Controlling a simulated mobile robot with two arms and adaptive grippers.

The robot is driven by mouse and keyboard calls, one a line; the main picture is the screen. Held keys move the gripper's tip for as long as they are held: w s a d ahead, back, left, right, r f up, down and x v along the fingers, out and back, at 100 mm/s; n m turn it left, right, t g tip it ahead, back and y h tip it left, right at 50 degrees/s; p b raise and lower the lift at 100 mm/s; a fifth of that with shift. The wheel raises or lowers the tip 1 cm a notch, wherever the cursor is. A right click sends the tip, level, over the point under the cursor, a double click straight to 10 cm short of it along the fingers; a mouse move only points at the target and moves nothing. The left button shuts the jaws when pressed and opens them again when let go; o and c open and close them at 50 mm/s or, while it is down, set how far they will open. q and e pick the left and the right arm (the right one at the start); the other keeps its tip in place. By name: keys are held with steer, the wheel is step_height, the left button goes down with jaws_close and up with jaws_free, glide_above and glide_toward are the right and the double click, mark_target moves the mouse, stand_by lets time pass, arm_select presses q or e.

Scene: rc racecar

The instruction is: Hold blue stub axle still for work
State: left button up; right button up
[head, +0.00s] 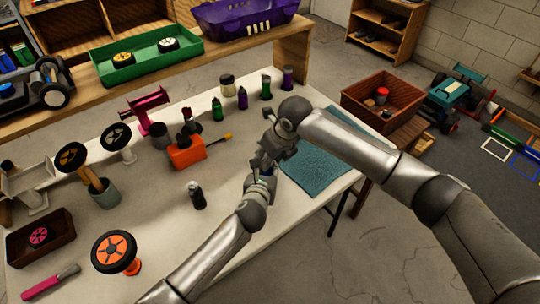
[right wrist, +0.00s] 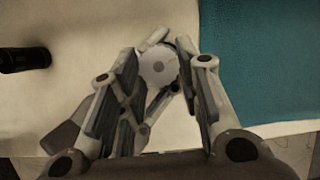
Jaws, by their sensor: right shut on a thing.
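My right gripper (head: 268,154) reaches in from the right, over the table beside the teal mat. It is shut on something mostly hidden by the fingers. In the right wrist view, a pale round disc (right wrist: 158,68) shows at the fingertips of my right gripper (right wrist: 165,85); I cannot tell whether it is part of the blue stub axle. No clearly blue stub axle shows. My left gripper (head: 260,178) comes from below and meets the right one closely; whether it is open or shut is hidden.
The teal mat (head: 318,172) lies at the table's right edge. A wooden crate (head: 357,96) stands beyond the table at right.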

steer(key=shift+a+m+t+h, duration=0.1)
steer(key=shift+m+t+h, duration=0.2)
steer(key=shift+m, duration=0.6)
steer(key=o, duration=1)
steer(key=shift+s, duration=0.1)
steer(key=shift+n, duration=0.3)
steer(key=n+g+y, duration=0.1)
steer(key=n, duration=0.1)
steer(key=shift+d+n, duration=0.2)
steer(key=shift+n, duration=0.2)
steer(key=v, duration=1.2)
